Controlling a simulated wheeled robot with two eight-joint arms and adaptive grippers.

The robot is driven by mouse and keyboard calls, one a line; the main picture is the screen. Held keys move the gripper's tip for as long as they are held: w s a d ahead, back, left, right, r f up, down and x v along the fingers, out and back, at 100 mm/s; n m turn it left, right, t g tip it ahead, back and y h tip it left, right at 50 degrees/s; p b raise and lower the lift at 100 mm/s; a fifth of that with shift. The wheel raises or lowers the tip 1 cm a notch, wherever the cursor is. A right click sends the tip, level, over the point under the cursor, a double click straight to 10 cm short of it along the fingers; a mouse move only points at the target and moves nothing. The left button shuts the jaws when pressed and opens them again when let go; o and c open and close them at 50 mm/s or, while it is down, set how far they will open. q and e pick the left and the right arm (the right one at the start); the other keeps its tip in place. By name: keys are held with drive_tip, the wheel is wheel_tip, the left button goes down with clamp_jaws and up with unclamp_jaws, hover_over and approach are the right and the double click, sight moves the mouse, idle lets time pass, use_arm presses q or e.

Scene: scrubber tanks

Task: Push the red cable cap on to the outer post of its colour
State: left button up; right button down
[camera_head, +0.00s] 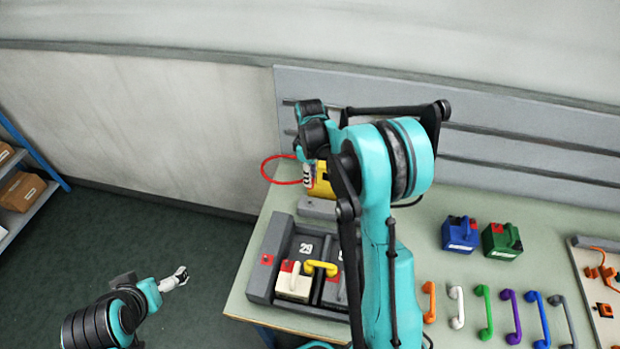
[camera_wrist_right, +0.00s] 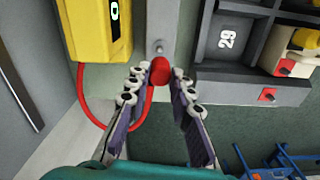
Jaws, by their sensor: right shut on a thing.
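The red cable cap (camera_wrist_right: 160,70) is held between the fingertips of my right gripper (camera_wrist_right: 160,76), close to a small metal stud on a grey block (camera_wrist_right: 148,18); I cannot tell if cap and stud touch. Its red cable loops left, and shows in the head view (camera_head: 264,168). There, my right gripper (camera_head: 308,180) is beside the yellow box, partly hidden by my arm. My left gripper (camera_head: 178,277) is over the floor, away from the table.
The tray marked 29 holds a white-topped battery (camera_head: 294,286) with a yellow bridging handle (camera_head: 322,267). Blue (camera_head: 460,235) and green (camera_head: 502,241) batteries and several coloured handles lie to the right.

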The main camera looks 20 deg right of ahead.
drive_tip(key=shift+r, duration=0.3)
drive_tip(key=s+a, duration=0.5)
drive_tip(key=s, duration=0.1)
drive_tip(key=s+a, duration=1.1)
drive_tip(key=s, duration=0.2)
drive_tip(key=shift+s+a, duration=0.1)
drive_tip(key=shift+a, duration=0.05)
drive_tip(key=shift+b, duration=0.35)
drive_tip(key=shift+f+b, duration=2.05)
drive_tip(key=shift+f, duration=0.25)
drive_tip(key=shift+f, duration=0.1)
